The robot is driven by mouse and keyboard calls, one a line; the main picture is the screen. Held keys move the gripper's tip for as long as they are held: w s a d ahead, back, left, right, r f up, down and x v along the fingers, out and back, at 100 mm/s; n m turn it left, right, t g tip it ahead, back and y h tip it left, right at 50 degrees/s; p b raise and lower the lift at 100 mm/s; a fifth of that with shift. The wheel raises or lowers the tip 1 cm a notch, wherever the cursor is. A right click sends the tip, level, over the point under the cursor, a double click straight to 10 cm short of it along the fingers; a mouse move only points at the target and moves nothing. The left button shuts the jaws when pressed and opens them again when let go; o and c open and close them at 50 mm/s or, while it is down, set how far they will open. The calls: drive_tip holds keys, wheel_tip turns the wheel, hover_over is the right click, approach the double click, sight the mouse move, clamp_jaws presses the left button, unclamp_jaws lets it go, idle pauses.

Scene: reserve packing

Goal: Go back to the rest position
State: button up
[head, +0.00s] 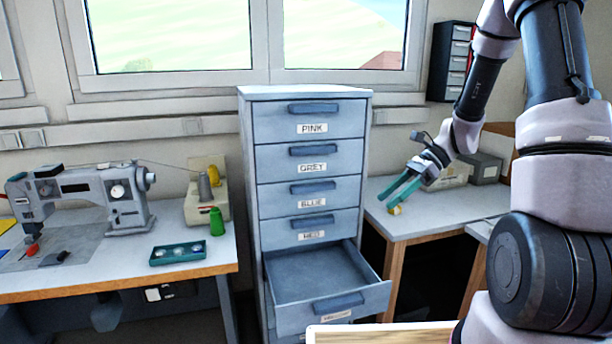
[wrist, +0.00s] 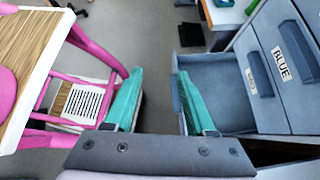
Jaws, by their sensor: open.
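My gripper (head: 401,191) is on the right side of the head view, in front of the right-hand table. It is open, and its two teal fingers hold nothing in the wrist view (wrist: 157,98). The grey-blue drawer cabinet (head: 308,92) stands left of my gripper, with drawers labelled pink, grey, blue and one that seems to read red. A lower drawer (head: 335,310) is pulled out and its visible inside looks empty; its label is too blurred to read. A small yellow item (head: 395,210) shows just below the fingertips; I cannot tell whether it touches the table.
A sewing machine (head: 90,196), a green spool (head: 216,222) and a teal tray (head: 178,253) are on the left table. Boxes (head: 485,167) stand on the right table (head: 440,218). A pink chair frame (wrist: 95,60) is at left in the wrist view.

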drive_tip(key=s+d+r+n+t+h, duration=0.1)
drive_tip(key=s+r+n+t+h, duration=0.3)
drive_tip(key=r, duration=0.7)
drive_tip(key=s+d+r+n+t+h, duration=0.2)
drive_tip(key=s+r+n+t, duration=0.3)
drive_tip(key=s+r+n, duration=0.4)
wheel_tip(320, 180, up, 2)
drive_tip(key=shift+s+d+r+h, duration=0.25)
drive_tip(key=shift+s+d+h, duration=0.05)
drive_tip(key=shift+s+h, duration=0.6)
